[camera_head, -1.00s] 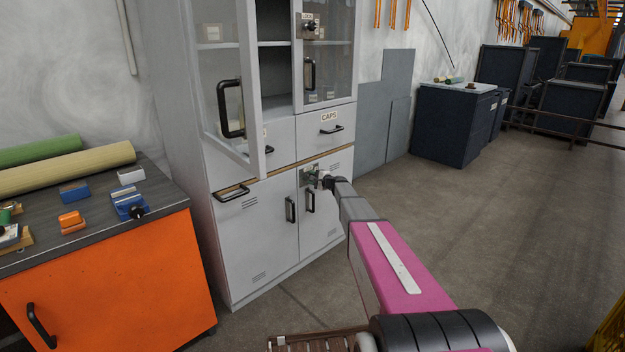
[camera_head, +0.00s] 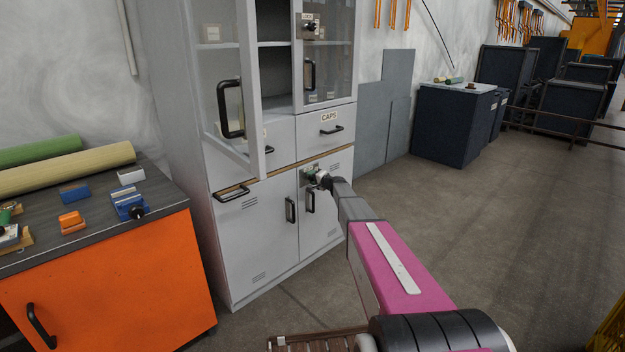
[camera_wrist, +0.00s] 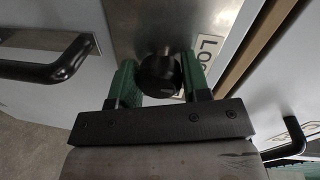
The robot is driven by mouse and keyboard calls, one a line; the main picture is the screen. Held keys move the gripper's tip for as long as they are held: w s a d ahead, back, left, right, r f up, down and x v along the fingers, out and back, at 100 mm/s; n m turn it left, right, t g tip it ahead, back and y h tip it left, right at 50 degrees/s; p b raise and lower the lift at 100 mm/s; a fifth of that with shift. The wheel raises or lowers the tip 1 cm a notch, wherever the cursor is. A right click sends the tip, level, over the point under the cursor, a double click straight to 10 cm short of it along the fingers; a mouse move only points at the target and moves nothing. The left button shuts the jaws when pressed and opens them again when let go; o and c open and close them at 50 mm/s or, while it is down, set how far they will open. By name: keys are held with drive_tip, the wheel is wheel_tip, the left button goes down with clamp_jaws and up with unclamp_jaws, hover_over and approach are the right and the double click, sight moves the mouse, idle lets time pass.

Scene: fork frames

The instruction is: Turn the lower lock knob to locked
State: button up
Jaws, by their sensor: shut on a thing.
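The lower lock knob (camera_wrist: 160,76) is a dark round knob on a metal plate (camera_wrist: 150,20) on the lower cabinet doors. My gripper (camera_wrist: 160,80) has green fingers, one on each side of the knob, and is shut on it. Part of a label (camera_wrist: 208,46) beginning "LO" shows beside the knob in the wrist view. In the head view my gripper (camera_head: 319,178) is at the plate near the top of the lower doors, and it hides the knob there. The knob's pointing direction cannot be told.
Black door handles (camera_head: 291,210) sit just below the plate. An upper glass door (camera_head: 225,80) stands open toward me on the left. An upper lock knob (camera_head: 309,27) is on the right glass door. An orange-front bench (camera_head: 110,285) stands at the left.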

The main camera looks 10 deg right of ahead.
idle(0.3)
drive_tip(key=o, duration=0.9)
drive_tip(key=v, duration=1)
drive_tip(key=shift+s+d, duration=0.2)
drive_tip(key=shift+s, duration=0.1)
